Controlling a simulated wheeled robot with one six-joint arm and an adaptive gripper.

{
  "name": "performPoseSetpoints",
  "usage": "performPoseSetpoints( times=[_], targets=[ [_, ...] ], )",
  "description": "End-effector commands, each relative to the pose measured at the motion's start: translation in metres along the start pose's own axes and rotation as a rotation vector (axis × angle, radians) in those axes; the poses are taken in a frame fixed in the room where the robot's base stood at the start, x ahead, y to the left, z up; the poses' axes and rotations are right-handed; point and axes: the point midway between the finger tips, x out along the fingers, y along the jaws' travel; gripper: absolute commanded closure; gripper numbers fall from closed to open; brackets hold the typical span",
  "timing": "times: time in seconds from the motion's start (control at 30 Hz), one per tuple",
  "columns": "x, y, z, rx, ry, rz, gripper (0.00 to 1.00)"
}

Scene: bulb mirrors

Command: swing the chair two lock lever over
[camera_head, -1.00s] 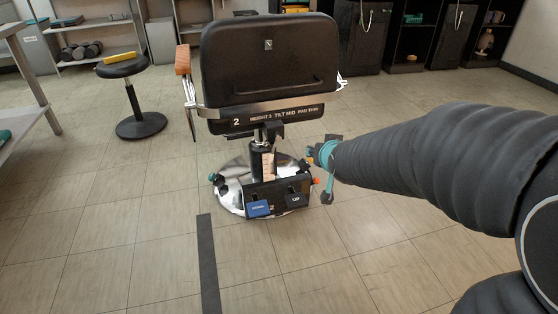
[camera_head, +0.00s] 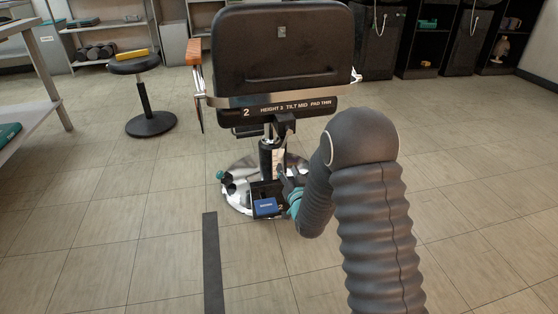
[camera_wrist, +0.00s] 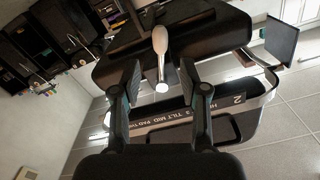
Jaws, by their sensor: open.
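Chair two (camera_head: 282,50) stands with its dark back towards me, and its label strip (camera_head: 290,108) reads 2, height 3, tilt mid, pad thin. In the wrist view a pale handle with a bright rounded end (camera_wrist: 161,58) points between my fingers; it looks like the lock lever. I cannot tell which part it is in the head view. My gripper (camera_wrist: 161,85) is open, with one finger on each side of the handle in the picture and no clear contact. In the head view my gripper (camera_head: 286,184) is low beside the chair's post, partly hidden by my arm.
The chair's shiny round base (camera_head: 234,190) carries a black pedal box with a blue pedal (camera_head: 265,207). A black stool (camera_head: 150,123) stands to the left, with a table (camera_head: 30,103) nearer. Dark cabinets line the back. The floor at right is clear.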

Motion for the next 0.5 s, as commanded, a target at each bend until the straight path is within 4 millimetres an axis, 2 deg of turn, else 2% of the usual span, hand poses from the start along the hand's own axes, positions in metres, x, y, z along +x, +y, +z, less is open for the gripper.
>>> performPoseSetpoints(
  times=[0.5],
  targets=[
    [0.048,-0.001,-0.003,-0.001,0.000,0.001,0.56]
  ],
)
